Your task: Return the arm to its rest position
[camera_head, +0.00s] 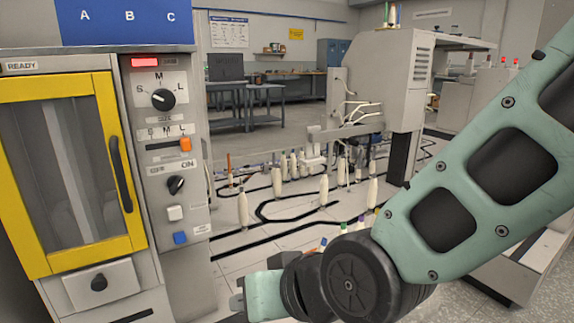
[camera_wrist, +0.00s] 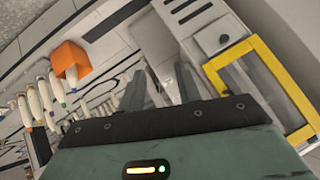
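My gripper (camera_wrist: 160,85) shows in the wrist view with its two dark fingers apart and nothing between them. It points toward the grey machine with the yellow-framed door. In the head view my green arm crosses the right side and bends down to a dark joint at the bottom middle. My wrist end shows low near the bottom centre, beside the machine's foot; the fingers cannot be made out there.
The machine cabinet (camera_head: 178,215), with a yellow door (camera_head: 131,185), dials and a shut drawer (camera_head: 99,284), stands at the left. Several cream bobbins (camera_head: 243,208) stand on a pale surface behind my arm. An orange bin (camera_wrist: 69,55) holds bobbins in the wrist view.

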